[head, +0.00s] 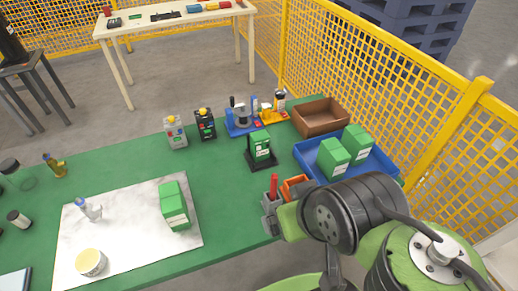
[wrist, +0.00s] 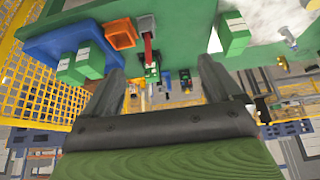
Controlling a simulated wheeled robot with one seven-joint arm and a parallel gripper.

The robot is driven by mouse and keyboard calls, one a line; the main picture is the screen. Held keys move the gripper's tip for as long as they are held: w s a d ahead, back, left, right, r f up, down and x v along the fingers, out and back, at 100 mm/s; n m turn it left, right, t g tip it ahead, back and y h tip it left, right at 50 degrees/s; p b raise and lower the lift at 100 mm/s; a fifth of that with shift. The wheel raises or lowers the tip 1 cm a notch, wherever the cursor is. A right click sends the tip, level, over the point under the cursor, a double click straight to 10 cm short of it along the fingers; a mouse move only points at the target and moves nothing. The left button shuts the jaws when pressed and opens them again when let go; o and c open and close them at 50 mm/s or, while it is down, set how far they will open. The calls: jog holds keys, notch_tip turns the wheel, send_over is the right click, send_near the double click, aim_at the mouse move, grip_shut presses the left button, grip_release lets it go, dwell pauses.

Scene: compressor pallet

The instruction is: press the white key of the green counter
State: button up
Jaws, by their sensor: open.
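A green block-like unit with a white patch (head: 261,146) stands upright on a black stand near the middle of the green table. It may be the green counter; no separate white key can be made out at this size. In the wrist view a small green unit (wrist: 152,74) shows between the fingertips, well beyond them. My gripper (wrist: 160,68) is open, with nothing between its two dark fingers. In the head view my arm hides the fingers at the table's front right, and they are apart from the unit.
A red-handled tool (head: 273,185) stands in a grey holder beside an orange bin (head: 294,188), near my arm. A blue tray (head: 388,169) holds two green boxes, with a brown box (head: 320,118) behind. Yellow-topped units (head: 175,132) stand left. Another green box (head: 174,207) rests on a marble board (head: 125,235).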

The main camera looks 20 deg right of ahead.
jog(key=shift+c, duration=0.2)
grip_shut()
dwell(1.4)
